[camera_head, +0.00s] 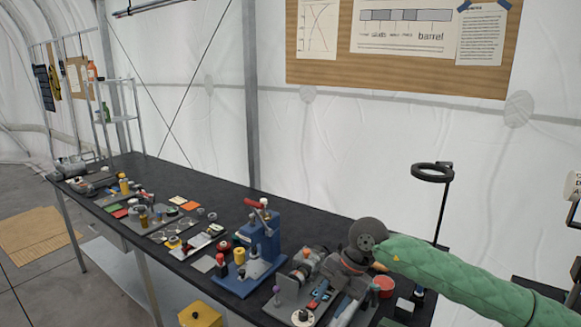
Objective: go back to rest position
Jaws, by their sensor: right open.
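My right arm comes in from the right in a green padded sleeve, over the near right end of the long black workbench (215,192). My right gripper (343,302) is at its end, low among grey tool parts, and is open. Its fingertips are hard to tell from those parts, and I cannot tell whether it touches any of them. I see nothing held in it. My left gripper is not in view.
A blue press (262,243) stands left of my right gripper. A black ring lamp (432,173) rises behind my arm. A red round container (383,286) sits close under the sleeve. Several small parts cover the bench leftward. A yellow box (200,315) is below the front edge.

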